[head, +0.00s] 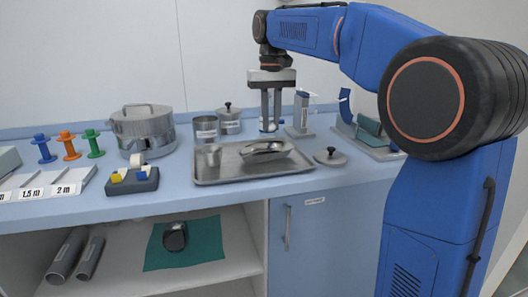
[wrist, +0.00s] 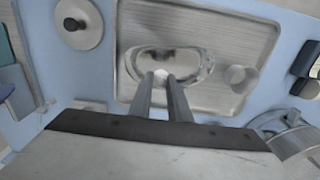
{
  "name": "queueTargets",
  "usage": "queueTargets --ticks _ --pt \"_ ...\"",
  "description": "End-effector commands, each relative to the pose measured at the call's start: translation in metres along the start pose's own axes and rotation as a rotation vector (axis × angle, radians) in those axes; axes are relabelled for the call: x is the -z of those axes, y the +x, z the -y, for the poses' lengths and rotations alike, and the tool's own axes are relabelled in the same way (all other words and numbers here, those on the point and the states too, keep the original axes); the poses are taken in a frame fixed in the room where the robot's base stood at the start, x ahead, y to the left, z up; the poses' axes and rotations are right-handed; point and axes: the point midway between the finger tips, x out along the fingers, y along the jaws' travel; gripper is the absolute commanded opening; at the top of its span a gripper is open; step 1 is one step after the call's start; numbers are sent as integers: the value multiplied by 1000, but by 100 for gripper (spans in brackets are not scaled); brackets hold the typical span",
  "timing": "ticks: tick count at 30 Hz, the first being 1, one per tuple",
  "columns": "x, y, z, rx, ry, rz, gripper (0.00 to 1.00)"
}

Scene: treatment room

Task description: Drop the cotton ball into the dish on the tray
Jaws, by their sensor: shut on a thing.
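My gripper (head: 271,130) points straight down over the back part of the metal tray (head: 210,180). In the wrist view its fingertips (wrist: 160,77) are shut on a small white cotton ball (wrist: 160,72). The shiny kidney-shaped dish (head: 266,150) lies on the tray. It also shows in the wrist view (wrist: 202,67), with the fingertips and ball overlapping its near edge. In the head view the fingertips are above and behind the dish, apart from it. The cotton ball is hard to make out there.
A small metal cup (head: 209,157) stands on the tray left of the dish. A loose lid (head: 330,157) lies right of the tray. Metal canisters (head: 206,130) and a large pot (head: 144,130) stand behind and left. A holder (head: 300,118) is right of the gripper.

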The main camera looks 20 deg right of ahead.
Motion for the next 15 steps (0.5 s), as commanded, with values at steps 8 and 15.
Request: queueTargets --ticks 8,15 --pt "-1 29 0 0 0 2 0" --pt "-1 48 0 0 0 2 0"
